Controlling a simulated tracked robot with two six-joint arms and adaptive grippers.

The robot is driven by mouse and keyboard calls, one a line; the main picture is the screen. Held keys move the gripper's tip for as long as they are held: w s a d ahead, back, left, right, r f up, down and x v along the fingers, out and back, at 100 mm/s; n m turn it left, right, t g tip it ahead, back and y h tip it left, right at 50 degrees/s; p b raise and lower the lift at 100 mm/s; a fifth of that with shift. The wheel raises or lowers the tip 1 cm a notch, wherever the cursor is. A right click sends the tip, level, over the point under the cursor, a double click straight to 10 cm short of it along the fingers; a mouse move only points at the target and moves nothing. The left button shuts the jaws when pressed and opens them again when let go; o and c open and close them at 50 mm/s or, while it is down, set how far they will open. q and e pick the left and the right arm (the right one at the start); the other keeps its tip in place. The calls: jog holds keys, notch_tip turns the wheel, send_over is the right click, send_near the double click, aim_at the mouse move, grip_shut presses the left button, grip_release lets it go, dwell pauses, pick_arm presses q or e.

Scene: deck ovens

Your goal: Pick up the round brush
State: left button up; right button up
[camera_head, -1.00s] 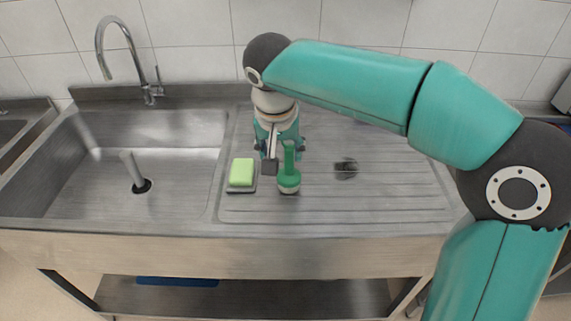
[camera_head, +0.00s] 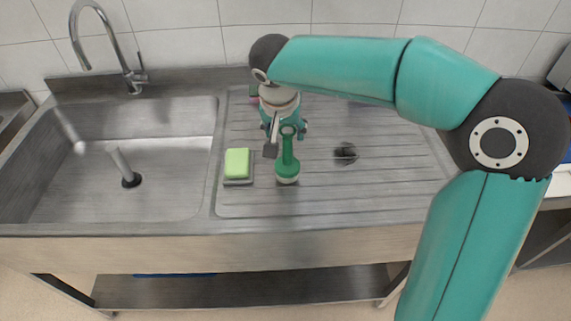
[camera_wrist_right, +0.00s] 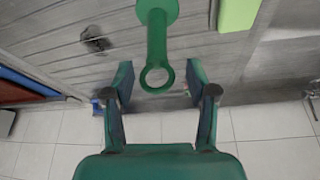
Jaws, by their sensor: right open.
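The round brush (camera_head: 287,168) is green with a pale bristle head. It stands upright on the ribbed steel drainboard, its ringed handle pointing up. My right gripper (camera_head: 286,129) is open and empty at the handle, seen from the head just behind it. In the right wrist view the brush (camera_wrist_right: 157,42) has its handle ring between the fingertips of the right gripper (camera_wrist_right: 160,80), with gaps on both sides. I cannot see contact. My left gripper is not in view.
A green sponge (camera_head: 237,163) on a grey dish lies close left of the brush. A dark small object (camera_head: 345,153) is on the drainboard to the right. The sink basin (camera_head: 170,190) and tap (camera_head: 130,75) are at left. A small pink item (camera_head: 254,100) shows behind the gripper.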

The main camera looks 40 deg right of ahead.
aim_at(286, 138)
jog(key=shift+p+x, duration=0.6)
jog(key=shift+x, duration=2.25)
jog(key=shift+s, duration=0.15)
grip_shut()
